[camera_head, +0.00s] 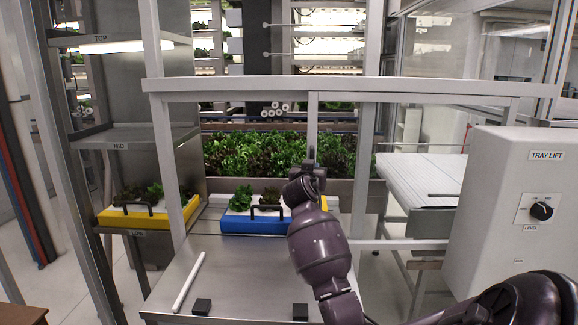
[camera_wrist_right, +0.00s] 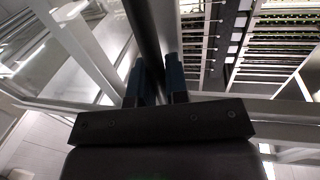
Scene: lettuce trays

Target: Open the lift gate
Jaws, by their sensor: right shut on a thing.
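The lift gate (camera_head: 230,97) is a light grey metal frame with a long top rail and upright bars, standing across the lift opening in the head view. My right gripper (camera_head: 311,163) is at the gate's middle upright, with my dark purple arm reaching up from the lower right. In the right wrist view my right gripper (camera_wrist_right: 155,65) has its two blue-grey fingers either side of a dark bar (camera_wrist_right: 148,30) and is shut on it. The bar's ends are out of sight there. My left gripper is not in view.
A yellow tray (camera_head: 120,220) sits on the LOW shelf at left. A white rod (camera_head: 188,283) lies on the table. The TRAY LIFT box (camera_head: 493,165) with a black knob (camera_head: 541,211) stands at right.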

